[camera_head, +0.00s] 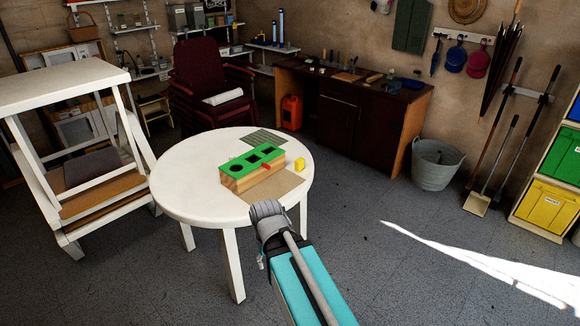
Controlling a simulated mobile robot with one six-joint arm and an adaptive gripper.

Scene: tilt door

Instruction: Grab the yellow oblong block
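A small yellow block (299,164) stands near the right edge of the round white table (175,190). It is just right of a wooden shape-sorter box (236,184) with a green top that has dark cut-out holes. A small red block (266,167) is at the front of the box. My gripper (266,209) is at the end of my arm, at the table's front right edge, below and left of the yellow block in the picture. It is seen from behind, and its fingers are hidden, so I cannot tell whether it is open or shut.
A brown mat (284,186) and a grey-green striped piece (264,137) lie on the table. A white wooden swing bench (75,80) stands close on the left. A dark workbench (352,110) and metal bucket (436,165) are behind. The floor to the right is clear.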

